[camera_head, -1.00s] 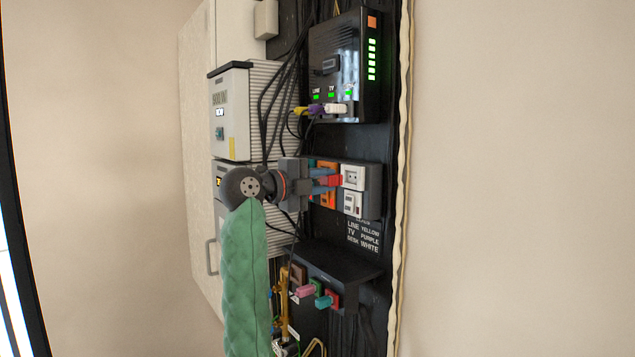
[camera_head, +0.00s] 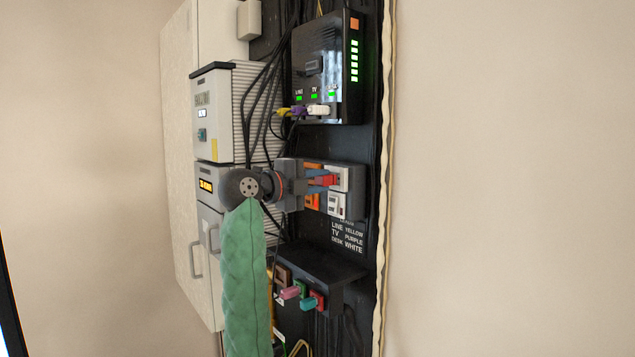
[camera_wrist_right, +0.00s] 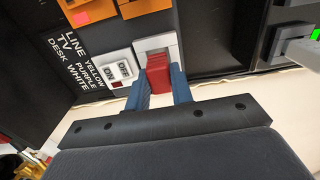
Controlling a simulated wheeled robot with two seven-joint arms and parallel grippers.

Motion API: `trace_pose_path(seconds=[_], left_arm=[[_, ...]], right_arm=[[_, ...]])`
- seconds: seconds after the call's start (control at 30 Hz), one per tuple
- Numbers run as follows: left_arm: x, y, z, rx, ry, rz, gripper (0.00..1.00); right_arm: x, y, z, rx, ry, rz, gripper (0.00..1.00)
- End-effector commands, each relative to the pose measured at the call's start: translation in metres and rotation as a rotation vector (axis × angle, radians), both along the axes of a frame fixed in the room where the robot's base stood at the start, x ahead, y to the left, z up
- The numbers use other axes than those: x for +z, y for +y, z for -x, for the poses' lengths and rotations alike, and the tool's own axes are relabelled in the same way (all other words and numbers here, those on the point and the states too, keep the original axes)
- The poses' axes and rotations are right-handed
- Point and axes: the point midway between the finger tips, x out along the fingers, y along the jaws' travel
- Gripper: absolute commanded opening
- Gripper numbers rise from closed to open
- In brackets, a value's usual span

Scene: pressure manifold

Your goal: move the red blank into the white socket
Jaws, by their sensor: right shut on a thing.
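My right gripper (camera_head: 318,181) has blue fingers shut on the red blank (camera_head: 325,181). In the right wrist view, the blank (camera_wrist_right: 158,76) sits between the two fingertips (camera_wrist_right: 160,88). The white socket (camera_head: 341,176) is in the upper right of the grey socket block. In the wrist view, the white socket (camera_wrist_right: 152,44) is directly beyond the blank, which covers part of its face. The blank is at the socket's front; I cannot tell whether it is inside. My left gripper is not in view.
A white switch panel (camera_wrist_right: 118,69) adjoins the socket, with orange modules (camera_head: 312,201) beside it. Above is a black box (camera_head: 325,75) with plugged cables. Below, a dark shelf (camera_head: 325,265) has pink and teal plugs under it. The wall at right is bare.

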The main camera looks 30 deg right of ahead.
Motion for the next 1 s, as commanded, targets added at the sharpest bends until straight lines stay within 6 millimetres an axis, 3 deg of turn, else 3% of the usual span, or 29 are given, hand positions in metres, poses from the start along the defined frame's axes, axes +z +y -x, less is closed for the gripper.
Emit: trace_pose_path(seconds=[1.0], left_arm=[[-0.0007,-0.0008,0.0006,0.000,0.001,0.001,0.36]], right_arm=[[0.0003,0.0000,0.0006,0.000,0.000,0.000,0.00]])
